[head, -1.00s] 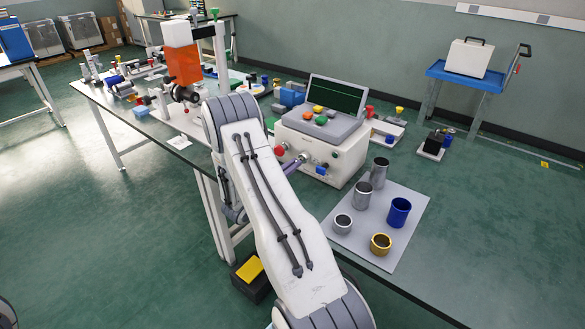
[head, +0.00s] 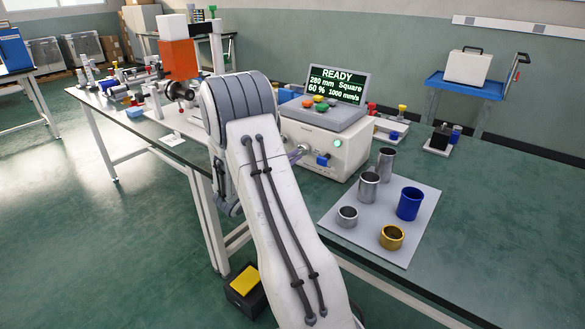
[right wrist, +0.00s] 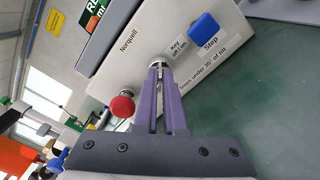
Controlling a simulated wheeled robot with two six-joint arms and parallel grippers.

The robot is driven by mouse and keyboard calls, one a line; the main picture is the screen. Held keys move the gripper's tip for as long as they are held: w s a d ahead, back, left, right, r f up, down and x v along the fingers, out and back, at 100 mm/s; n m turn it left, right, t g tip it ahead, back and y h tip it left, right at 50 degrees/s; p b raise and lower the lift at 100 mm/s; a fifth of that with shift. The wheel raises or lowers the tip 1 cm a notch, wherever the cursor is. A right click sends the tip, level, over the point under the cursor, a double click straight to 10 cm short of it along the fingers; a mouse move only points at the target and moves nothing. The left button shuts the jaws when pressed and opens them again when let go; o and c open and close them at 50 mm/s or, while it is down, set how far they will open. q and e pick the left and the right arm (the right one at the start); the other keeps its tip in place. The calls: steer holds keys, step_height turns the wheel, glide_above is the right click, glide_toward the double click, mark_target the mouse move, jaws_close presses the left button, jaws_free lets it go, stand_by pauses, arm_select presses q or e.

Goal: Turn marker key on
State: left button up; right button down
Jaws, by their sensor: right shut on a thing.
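The marker's control box (head: 345,150) stands on the bench with its front towards me. Its tilted screen (head: 337,84) is lit and reads READY, 280 mm, Square, 60 %, 1000 mm/s. In the right wrist view, my right gripper (right wrist: 159,70) is shut on the small silver key (right wrist: 158,65), beside the label "Key off/on". The fingertips hide most of the key, so I cannot read its angle. My right arm hides part of the box in the head view. My left gripper is not in view.
A red button (right wrist: 122,106) and a blue Step button (right wrist: 204,30) flank the key closely. A grey mat (head: 345,222) with several metal and coloured cups lies right of my arm. The orange-and-white unit (head: 179,58) stands at the back left.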

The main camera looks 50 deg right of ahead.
steer(key=shift+f+m+b, duration=0.1)
steer(key=shift+m+b, duration=0.5)
steer(key=shift+b, duration=0.15)
steer(key=c, duration=1)
jaws_free()
steer(key=a, duration=0.6)
steer(key=s+a, duration=0.1)
steer(key=a, duration=0.2)
steer(key=shift+a, duration=0.75)
